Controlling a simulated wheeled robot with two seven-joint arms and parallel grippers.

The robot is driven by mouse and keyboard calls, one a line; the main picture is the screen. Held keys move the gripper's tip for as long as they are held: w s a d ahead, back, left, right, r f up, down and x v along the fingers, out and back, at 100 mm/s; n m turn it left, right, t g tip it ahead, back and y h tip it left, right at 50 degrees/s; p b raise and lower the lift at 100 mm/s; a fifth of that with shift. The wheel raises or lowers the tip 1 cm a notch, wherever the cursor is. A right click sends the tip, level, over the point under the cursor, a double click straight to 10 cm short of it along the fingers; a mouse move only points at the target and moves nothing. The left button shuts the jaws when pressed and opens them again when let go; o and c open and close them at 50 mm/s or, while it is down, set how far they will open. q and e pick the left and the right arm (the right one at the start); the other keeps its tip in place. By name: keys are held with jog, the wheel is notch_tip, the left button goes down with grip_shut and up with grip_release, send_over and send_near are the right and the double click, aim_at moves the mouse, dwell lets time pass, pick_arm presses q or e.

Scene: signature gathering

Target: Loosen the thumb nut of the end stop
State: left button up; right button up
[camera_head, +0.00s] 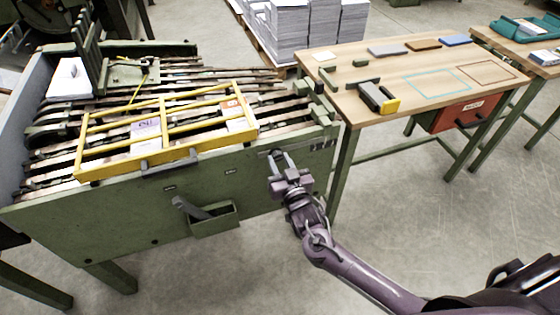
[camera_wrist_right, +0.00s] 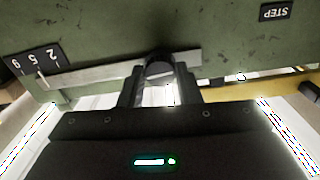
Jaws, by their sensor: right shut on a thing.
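My right gripper (camera_head: 279,160) is at the right part of the green machine's front panel. In the right wrist view its two dark fingers (camera_wrist_right: 159,92) are shut on a dark round knob, which looks like the thumb nut (camera_wrist_right: 159,67). The knob sits at a pale metal bar (camera_wrist_right: 100,75) that runs along the green panel, likely part of the end stop. The fingers hide the knob's sides. A black scale plate with white numbers (camera_wrist_right: 38,60) is at the bar's left end. My left gripper is not in view.
The green machine (camera_head: 130,215) carries a yellow frame (camera_head: 165,165) over its rails. A lever (camera_head: 190,208) and a small green box (camera_head: 215,218) are on its front, left of my right gripper. A wooden-topped table (camera_head: 400,75) stands to the right. The floor in front is clear.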

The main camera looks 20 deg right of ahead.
jog(key=shift+r+n+p, duration=0.1)
jog(key=shift+n+p, duration=0.3)
jog(key=shift+n, duration=0.3)
jog(key=n+p, duration=0.4)
jog(key=n, duration=0.5)
jog(key=n+p, duration=0.1)
jog(key=n, duration=0.3)
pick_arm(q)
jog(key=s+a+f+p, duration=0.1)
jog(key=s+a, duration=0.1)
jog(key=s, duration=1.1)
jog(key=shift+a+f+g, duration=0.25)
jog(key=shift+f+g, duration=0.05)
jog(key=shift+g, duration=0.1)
pick_arm(e)
jog(key=shift+n, duration=1.2)
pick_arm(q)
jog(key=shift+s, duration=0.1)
pick_arm(e)
jog(key=o, duration=1)
jog(key=shift+c, duration=0.2)
